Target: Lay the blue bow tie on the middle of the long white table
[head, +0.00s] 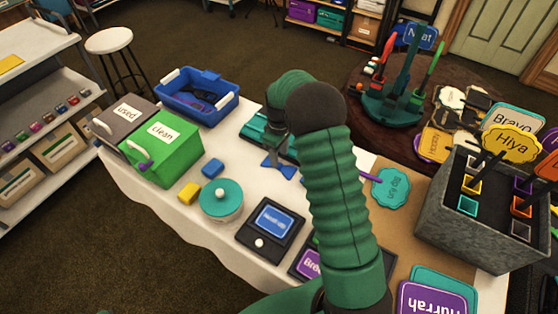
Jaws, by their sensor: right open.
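The blue bow tie (286,171) lies on the long white table (188,222), near its middle. My right arm reaches across the table from the front and hides part of the area around the bow tie. My right gripper (274,158) points down right at the bow tie, with its jaws open. Whether the fingers touch the bow tie cannot be told. My left gripper is not in the picture.
Close by are a teal-lidded round tin (221,198), a black device with a blue screen (270,228), a blue block (212,168) and a yellow block (189,193). Green "clean" bin (176,157), blue basket (197,98) and grey sign crate (470,225) flank them.

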